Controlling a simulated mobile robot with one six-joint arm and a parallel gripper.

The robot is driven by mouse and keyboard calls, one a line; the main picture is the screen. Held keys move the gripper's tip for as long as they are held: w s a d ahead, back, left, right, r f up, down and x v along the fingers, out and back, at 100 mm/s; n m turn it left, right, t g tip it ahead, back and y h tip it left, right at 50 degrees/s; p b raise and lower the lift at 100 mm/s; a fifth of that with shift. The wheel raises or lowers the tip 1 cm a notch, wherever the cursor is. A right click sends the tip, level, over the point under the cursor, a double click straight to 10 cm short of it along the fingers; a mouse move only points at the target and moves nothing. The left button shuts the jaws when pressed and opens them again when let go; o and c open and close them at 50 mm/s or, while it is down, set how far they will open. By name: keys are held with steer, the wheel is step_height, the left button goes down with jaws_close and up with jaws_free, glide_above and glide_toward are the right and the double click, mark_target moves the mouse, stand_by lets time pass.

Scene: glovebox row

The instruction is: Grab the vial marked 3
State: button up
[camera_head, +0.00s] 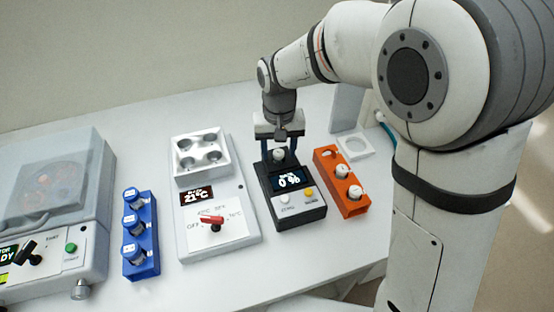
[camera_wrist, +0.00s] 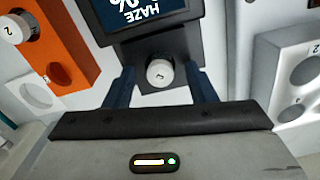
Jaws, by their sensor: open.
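A white-capped vial (camera_head: 279,155) stands in the dark haze meter (camera_head: 284,209), behind its display. In the wrist view this vial (camera_wrist: 160,73) is near the centre; the small mark on its cap looks like a 3 but is hard to read. My gripper (camera_head: 277,150) is over the meter, pointing down. Its two blue fingers (camera_wrist: 162,85) are open, one on each side of the vial with gaps between. The display reads 0 %.
Right of the meter, an orange rack (camera_head: 330,180) holds two vials and has an empty hole at its far end; one cap (camera_wrist: 14,29) reads 2. Left stand a heater block (camera_head: 241,222) with empty wells, a blue rack (camera_head: 142,268) with three vials, and a lidded machine (camera_head: 97,215).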

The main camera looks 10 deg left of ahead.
jaws_close()
stand_by(0.3)
steer(key=shift+r, duration=0.1)
